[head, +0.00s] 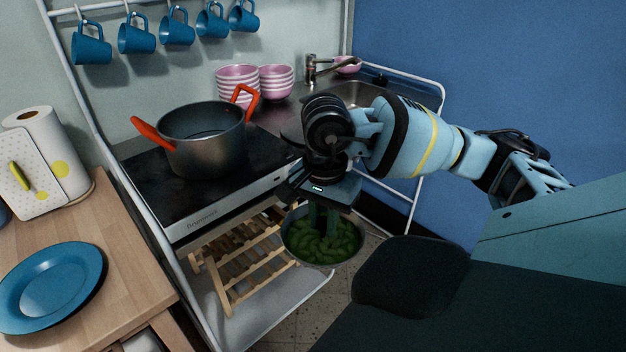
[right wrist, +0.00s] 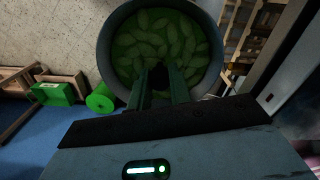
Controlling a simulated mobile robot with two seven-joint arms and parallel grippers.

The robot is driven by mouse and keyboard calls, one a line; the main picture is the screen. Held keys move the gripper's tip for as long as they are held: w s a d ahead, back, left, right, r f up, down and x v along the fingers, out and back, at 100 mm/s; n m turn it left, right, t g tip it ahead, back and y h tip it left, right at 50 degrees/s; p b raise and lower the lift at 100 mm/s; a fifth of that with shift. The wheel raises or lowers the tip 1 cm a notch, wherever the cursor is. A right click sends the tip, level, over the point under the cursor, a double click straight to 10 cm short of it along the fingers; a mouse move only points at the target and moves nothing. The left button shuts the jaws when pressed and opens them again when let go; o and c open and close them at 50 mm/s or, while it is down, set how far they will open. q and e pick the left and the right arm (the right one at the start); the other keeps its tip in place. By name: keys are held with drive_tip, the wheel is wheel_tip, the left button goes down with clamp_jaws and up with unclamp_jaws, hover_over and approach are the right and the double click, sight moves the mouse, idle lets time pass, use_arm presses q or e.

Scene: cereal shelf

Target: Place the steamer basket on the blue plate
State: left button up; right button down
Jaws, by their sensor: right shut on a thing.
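The steamer basket (head: 300,248) is a round dark container filled with green pods. My right gripper (head: 322,228) is shut on it and holds it in the air in front of the stove, above the floor. In the right wrist view the basket (right wrist: 104,60) hangs at the fingertips of the gripper (right wrist: 158,80), with the pods facing the camera. The blue plate (head: 50,285) lies empty on the wooden table at the lower left, well apart from the basket. My left gripper does not show.
A grey pot (head: 205,150) with red handles stands on the black stove (head: 150,190). A wooden rack (head: 240,262) sits below it. Paper towels (head: 48,150) stand on the wooden table (head: 125,262) behind the plate. Blue mugs hang above. Pink bowls (head: 238,80) stand by the sink.

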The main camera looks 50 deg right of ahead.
sight(289, 238)
drive_tip(key=a+n, duration=0.2)
drive_tip(key=w+a+n, duration=0.1)
drive_tip(key=a+n, duration=0.1)
drive_tip(key=w+a+n, duration=0.1)
drive_tip(key=a+n, duration=0.1)
drive_tip(key=a, duration=0.1)
drive_tip(key=shift+f+n, duration=0.2)
drive_tip(key=shift+n, duration=0.2)
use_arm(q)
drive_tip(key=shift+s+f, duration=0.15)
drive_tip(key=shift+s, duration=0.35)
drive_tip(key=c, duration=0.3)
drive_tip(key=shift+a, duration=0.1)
use_arm(e)
drive_tip(key=w+a+r+n, duration=0.1)
drive_tip(key=a+n, duration=0.7)
drive_tip(key=n, duration=0.1)
drive_tip(key=shift+w+a, duration=0.2)
drive_tip(key=shift+a, duration=0.15)
